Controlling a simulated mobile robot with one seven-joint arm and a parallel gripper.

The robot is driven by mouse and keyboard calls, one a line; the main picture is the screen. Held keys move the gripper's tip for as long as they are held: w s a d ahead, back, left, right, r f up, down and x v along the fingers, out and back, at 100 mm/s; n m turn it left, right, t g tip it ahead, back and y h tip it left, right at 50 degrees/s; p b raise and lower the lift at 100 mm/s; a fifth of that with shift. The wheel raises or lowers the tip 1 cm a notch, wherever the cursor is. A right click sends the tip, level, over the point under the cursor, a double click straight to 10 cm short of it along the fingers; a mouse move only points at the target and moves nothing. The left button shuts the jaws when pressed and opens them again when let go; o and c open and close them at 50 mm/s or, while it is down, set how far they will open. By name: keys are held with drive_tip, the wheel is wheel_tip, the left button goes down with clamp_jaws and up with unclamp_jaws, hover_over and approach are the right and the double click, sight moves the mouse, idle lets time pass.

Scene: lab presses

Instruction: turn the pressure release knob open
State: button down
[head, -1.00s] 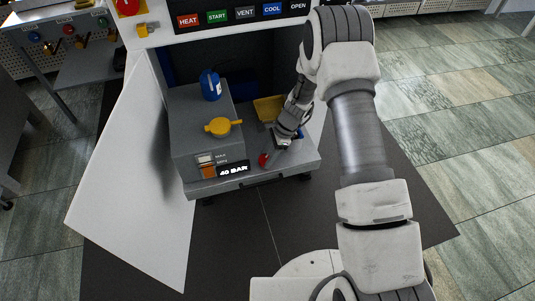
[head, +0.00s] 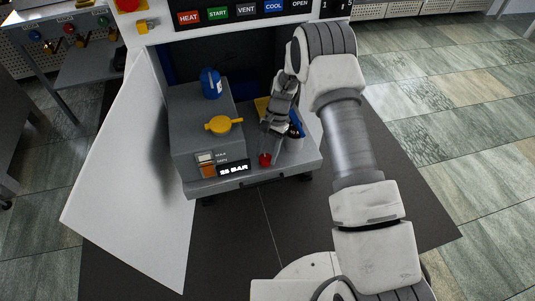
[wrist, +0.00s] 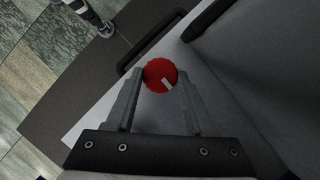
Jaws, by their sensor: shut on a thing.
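The red pressure release knob (head: 265,159) sits on the front right part of the grey press bed (head: 290,160). It also shows in the wrist view (wrist: 160,74), where a white mark on its face points to the lower right. My gripper (head: 267,149) reaches down to it from behind. In the wrist view my gripper (wrist: 160,84) has one finger on each side of the knob and is shut on it. The black display (head: 233,169) beside the knob reads a number in the twenties, in bar; the last digit is hard to read.
The white door (head: 135,190) stands open at the left. Open floor lies to the right.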

drive_tip(key=shift+n, duration=0.4)
drive_tip(key=shift+c, duration=1.4)
unclamp_jaws()
drive_tip(key=p+v, duration=0.3)
drive_tip(key=v, duration=1.4)
drive_tip(key=shift+a+r, duration=0.2)
drive_tip(key=shift+r, duration=0.05)
